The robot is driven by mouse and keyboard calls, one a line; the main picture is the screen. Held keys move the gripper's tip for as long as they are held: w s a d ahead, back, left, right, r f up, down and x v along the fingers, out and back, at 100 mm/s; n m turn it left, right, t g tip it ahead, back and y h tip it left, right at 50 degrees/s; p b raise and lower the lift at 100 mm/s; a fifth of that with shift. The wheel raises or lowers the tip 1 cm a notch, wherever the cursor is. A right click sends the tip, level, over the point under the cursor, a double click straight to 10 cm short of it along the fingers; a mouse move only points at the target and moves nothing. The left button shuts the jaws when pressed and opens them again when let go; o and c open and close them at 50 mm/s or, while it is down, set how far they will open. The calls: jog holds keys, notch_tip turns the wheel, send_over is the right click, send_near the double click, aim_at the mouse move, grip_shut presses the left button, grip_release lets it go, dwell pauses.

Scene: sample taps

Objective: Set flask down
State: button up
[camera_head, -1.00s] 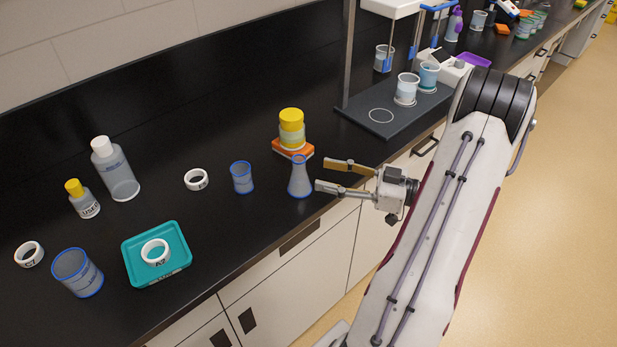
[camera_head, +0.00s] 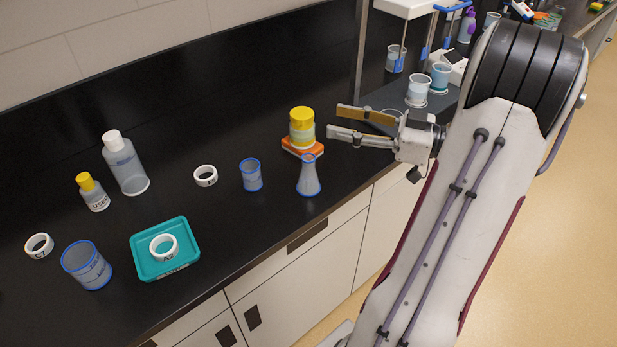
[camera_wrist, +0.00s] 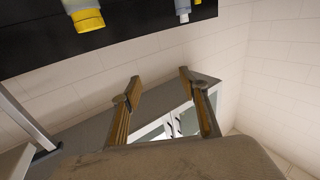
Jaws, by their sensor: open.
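The conical flask (camera_head: 308,178), clear with a blue rim, stands upright on the black bench near its front edge. My gripper (camera_head: 333,122) is open and empty, up and to the right of the flask and apart from it. In the wrist view my gripper's two fingers (camera_wrist: 158,88) are spread with nothing between them. I cannot make out the flask in the wrist view.
A yellow-lidded jar (camera_head: 302,128) on an orange block stands behind the flask. A blue-rimmed beaker (camera_head: 251,176) is left of it. A teal tray (camera_head: 188,262) holds a white ring. A stand with beakers (camera_head: 418,92) is at right.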

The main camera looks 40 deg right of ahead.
jog(key=w+f+n+g+h, duration=0.2)
jog(key=w+n+h, duration=0.45)
jog(key=w, duration=0.75)
notch_tip(320, 180, up, 3)
jog(key=n+g+h, duration=0.9)
jog(key=n+h, duration=0.1)
jog(key=n, duration=0.2)
send_over(308, 174)
jog(key=s+a, duration=0.2)
jog(key=a, duration=0.2)
notch_tip(308, 174, down, 11)
jog(key=shift+r, duration=0.15)
